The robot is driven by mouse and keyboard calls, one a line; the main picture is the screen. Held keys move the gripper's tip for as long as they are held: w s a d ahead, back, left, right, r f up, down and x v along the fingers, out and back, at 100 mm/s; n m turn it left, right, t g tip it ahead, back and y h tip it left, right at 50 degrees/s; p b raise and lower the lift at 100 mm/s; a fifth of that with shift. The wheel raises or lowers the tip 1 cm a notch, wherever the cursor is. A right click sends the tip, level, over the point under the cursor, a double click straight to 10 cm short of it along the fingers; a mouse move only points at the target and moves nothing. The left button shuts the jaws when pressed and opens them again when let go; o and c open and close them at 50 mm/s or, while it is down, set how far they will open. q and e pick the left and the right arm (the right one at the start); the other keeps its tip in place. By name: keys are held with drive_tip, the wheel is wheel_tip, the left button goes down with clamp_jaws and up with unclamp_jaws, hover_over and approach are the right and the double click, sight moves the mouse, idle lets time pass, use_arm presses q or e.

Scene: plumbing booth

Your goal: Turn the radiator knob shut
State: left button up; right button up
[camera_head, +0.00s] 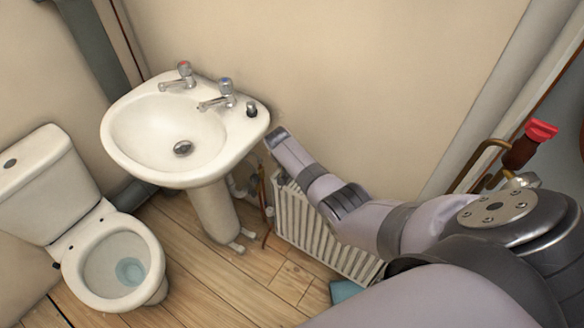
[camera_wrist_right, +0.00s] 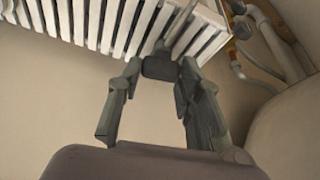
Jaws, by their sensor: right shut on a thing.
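The white radiator (camera_head: 312,232) stands against the wall, right of the sink pedestal. It also fills the top of the right wrist view (camera_wrist_right: 105,22). In that view my right gripper (camera_wrist_right: 160,72) points at the radiator's end, with its two fingertips closed on a dark, blocky knob (camera_wrist_right: 158,66). A thin grey stem shows just beyond the knob. The knob is hidden in the head view, where my right arm reaches in from the right across the radiator and its fingers do not show clearly. My left gripper is not in view.
The white sink (camera_head: 190,125) is close to the left of my right arm's end. Pipes (camera_wrist_right: 255,30) run beside the radiator's end near the pedestal. A toilet (camera_head: 115,255) is at the left. Wooden floor (camera_head: 225,285) lies open between toilet and radiator.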

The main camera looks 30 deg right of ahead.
drive_tip(key=shift+m+g+b, duration=0.4)
drive_tip(key=shift+m+b, duration=0.15)
drive_tip(key=shift+m, duration=0.55)
drive_tip(key=o, duration=1.2)
drive_tip(key=shift+c, duration=0.2)
drive_tip(key=shift+r, duration=0.15)
drive_tip(key=v, duration=1.1)
drive_tip(key=shift+a+r, duration=0.25)
drive_tip(key=shift+a, duration=0.1)
